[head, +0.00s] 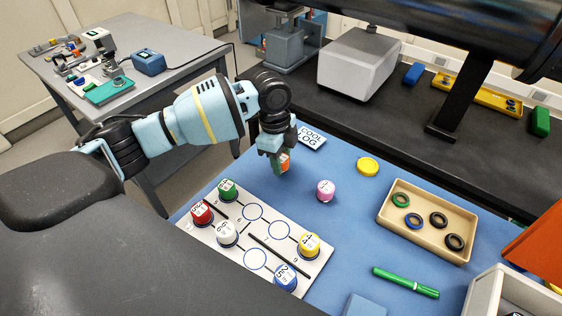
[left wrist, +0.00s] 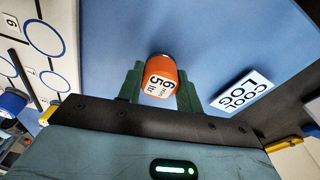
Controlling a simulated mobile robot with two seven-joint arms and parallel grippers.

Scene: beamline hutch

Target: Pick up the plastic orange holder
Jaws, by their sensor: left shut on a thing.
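The plastic orange holder (left wrist: 162,79) has a white label with black print and sits between the green fingers of my left gripper (left wrist: 160,88) in the left wrist view. In the head view, a small part of the orange holder (head: 285,162) shows at the fingertips of my left gripper (head: 278,162), over the blue mat near the "COOL LOG" card. My left gripper is shut on the holder. I cannot tell whether the holder touches the mat. My right gripper is not in view.
A white board (head: 297,229) with green, red, white, yellow and blue holders lies in front. A pink holder (head: 325,190), a yellow lid (head: 367,166), a beige tray (head: 385,217) of rings and a green marker (head: 405,282) lie to the right. The "COOL LOG" card (head: 311,137) is behind.

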